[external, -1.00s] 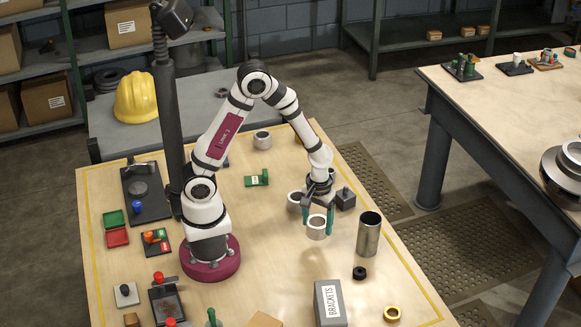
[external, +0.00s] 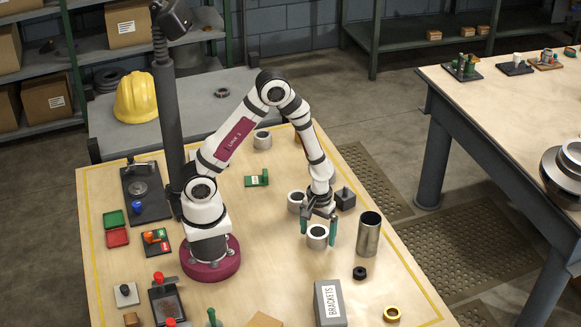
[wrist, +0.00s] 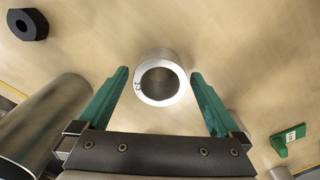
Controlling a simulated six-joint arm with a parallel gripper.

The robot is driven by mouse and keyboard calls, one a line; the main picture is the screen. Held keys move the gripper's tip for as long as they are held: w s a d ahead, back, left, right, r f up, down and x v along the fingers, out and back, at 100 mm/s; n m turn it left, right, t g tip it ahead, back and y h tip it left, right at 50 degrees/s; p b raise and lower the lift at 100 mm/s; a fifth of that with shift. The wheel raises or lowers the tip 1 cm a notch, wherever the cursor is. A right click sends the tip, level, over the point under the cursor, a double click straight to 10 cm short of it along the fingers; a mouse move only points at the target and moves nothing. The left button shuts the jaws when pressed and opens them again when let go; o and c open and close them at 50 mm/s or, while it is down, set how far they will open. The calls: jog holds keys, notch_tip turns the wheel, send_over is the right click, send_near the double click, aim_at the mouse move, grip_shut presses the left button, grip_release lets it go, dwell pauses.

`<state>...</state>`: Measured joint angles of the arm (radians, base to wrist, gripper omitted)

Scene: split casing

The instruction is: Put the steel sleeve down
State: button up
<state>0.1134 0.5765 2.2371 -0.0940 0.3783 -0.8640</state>
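The steel sleeve (external: 317,243) is a short, thick silver ring standing upright on the wooden table, with its bore facing up. In the wrist view the sleeve (wrist: 142,92) has a small dark mark on its rim. My gripper (external: 317,231) is low over the table with its green fingers on either side of the sleeve. In the wrist view a narrow gap shows between each fingertip of my gripper (wrist: 160,74) and the sleeve, so the gripper is open around it. The sleeve's underside is hidden.
A tall steel tube (external: 368,238) stands close to the right, with a black nut (external: 360,273) in front of it. Another grey ring (external: 295,202) and a dark block (external: 345,199) are just behind. Bare table lies left of my gripper.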

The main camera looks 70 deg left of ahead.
jog(key=shift+r, duration=0.1)
notch_tip(320, 180, up, 12)
jog(key=s+a+r+m+y, duration=0.1)
jog(key=s+a+r+m, duration=0.2)
jog(key=s+m, duration=0.3)
jog(key=s+a+r+m, duration=0.4)
jog(key=s+m, duration=0.3)
jog(key=s, duration=0.4)
jog(key=shift+s+r+y, duration=0.35)
jog(key=shift+r+y, duration=0.05)
jog(key=shift+r, duration=0.15)
